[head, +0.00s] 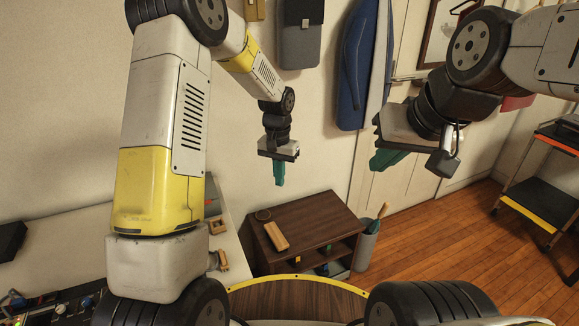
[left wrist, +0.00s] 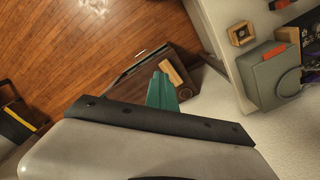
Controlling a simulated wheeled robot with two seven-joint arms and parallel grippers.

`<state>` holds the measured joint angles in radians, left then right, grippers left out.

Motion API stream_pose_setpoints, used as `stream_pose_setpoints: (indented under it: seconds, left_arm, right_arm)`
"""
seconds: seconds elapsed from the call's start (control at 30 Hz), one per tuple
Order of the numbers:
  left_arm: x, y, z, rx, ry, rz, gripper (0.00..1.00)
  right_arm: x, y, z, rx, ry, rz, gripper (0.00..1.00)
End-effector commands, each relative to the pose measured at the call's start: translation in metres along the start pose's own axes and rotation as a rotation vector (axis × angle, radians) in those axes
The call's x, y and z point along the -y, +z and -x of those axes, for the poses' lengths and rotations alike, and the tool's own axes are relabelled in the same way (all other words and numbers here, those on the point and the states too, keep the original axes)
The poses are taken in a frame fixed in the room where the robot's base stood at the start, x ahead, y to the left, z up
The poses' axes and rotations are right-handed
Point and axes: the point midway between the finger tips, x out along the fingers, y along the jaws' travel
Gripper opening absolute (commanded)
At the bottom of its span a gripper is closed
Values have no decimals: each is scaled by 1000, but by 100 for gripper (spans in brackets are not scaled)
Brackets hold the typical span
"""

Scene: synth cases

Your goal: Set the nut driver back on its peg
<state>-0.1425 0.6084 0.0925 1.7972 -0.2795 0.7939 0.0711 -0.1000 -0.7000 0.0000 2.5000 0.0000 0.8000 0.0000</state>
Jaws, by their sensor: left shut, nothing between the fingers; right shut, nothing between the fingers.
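I cannot make out a nut driver or its peg for certain in either view. My left gripper (head: 279,173) hangs with its green fingers shut and empty, above the dark wooden cabinet (head: 320,215). Its fingers also show in the left wrist view (left wrist: 162,92), in front of the cabinet (left wrist: 184,45). My right gripper (head: 387,160) is at the upper right with its green fingers together and empty, clear of any surface.
A pale wooden block (head: 276,237) lies on the cabinet. A white worktop (head: 60,228) at left is partly hidden by my arm. A grey bin (head: 366,246) stands beside the cabinet. A shelf cart (head: 541,190) is at right. Wooden floor between is clear.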

Motion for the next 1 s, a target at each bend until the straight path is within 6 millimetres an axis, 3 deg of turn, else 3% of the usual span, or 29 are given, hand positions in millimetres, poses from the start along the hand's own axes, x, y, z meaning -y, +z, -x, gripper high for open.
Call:
stream_pose_setpoints:
  seconds: [1.0]
  left_arm:
    - [-22, -12, 0, 0, 0, 25, 0]
  right_arm:
    - [0, 0, 0, 0, 0, 0, 0]
